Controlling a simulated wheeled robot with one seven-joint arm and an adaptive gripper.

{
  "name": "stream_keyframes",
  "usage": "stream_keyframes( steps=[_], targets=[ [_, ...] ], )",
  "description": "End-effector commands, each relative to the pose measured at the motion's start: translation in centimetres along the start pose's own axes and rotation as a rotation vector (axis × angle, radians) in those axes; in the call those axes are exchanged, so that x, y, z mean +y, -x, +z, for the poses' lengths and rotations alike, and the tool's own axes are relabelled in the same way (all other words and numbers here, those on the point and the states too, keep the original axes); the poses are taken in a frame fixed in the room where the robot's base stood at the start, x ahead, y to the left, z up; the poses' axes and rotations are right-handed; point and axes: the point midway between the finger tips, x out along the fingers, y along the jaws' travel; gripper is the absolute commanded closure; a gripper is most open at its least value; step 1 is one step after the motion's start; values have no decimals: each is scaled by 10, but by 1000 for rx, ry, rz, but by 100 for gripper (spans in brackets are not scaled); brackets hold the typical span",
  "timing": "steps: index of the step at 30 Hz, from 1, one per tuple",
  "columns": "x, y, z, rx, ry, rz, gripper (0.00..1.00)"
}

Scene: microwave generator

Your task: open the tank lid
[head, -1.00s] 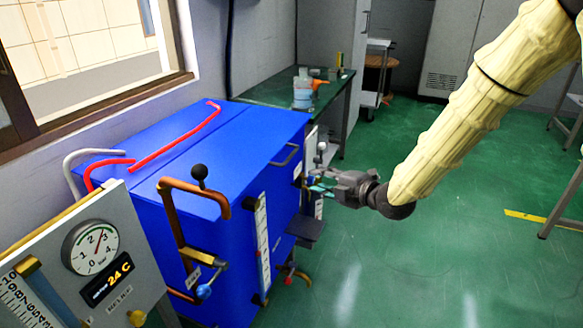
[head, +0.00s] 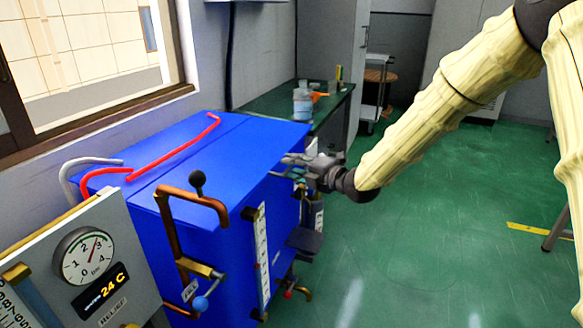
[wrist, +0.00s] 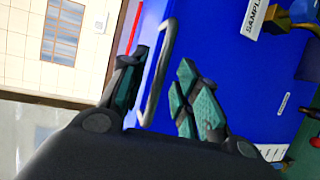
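The tank is a large blue box (head: 232,215) in the head view, with a flat blue lid (head: 245,150) lying closed on top. A grey bar handle sits near the lid's right front edge. In the wrist view the handle (wrist: 157,72) runs between my two fingers. My gripper (head: 292,163) reaches the handle from the right, its fingers partly hiding it in the head view. In the wrist view my gripper (wrist: 164,60) is open, one finger on each side of the bar, with a gap visible on the right side.
A copper pipe (head: 178,240) with a black knob stands at the tank's front. A red hose (head: 165,155) lies across the top. A gauge panel (head: 95,260) is at the lower left. A green bench (head: 265,92) stands behind.

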Motion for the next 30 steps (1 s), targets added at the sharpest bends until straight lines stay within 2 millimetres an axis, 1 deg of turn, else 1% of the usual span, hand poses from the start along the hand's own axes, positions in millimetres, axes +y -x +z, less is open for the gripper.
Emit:
stream_keyframes(
  steps=[1,6,15,16,21,30],
  targets=[
    [0,-5,0,0,0,1,68],
    [0,-15,0,-1,-1,0,68],
    [0,-17,0,-1,-1,0,68],
    [0,-17,0,-1,-1,0,70],
    [0,-16,1,-1,-1,0,100],
    [1,-16,1,-2,0,-2,100]
  ],
)
